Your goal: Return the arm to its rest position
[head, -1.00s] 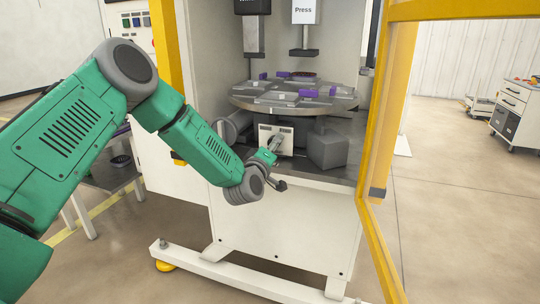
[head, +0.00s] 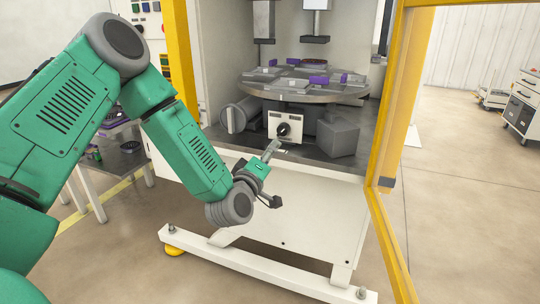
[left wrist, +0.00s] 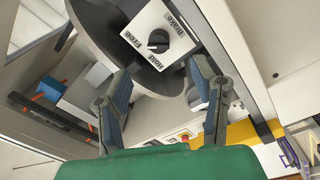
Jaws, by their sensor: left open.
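My left arm reaches in from the left in the head view. Its gripper (head: 275,150) is in front of the machine's front edge, below the switch box. In the left wrist view the left gripper (left wrist: 165,85) is open, its two fingers apart with nothing between them. A white switch box with a black knob (head: 283,129) sits under the round table, apart from the gripper. In the left wrist view the knob (left wrist: 158,41) lies beyond the fingertips, with lettering around it that includes "Brake". My right gripper is not in view.
The round table (head: 310,93) carries grey fixtures and purple parts. A grey block (head: 337,138) stands right of the switch box. The yellow door frame (head: 385,150) stands open at right. A side table (head: 125,160) is behind my arm.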

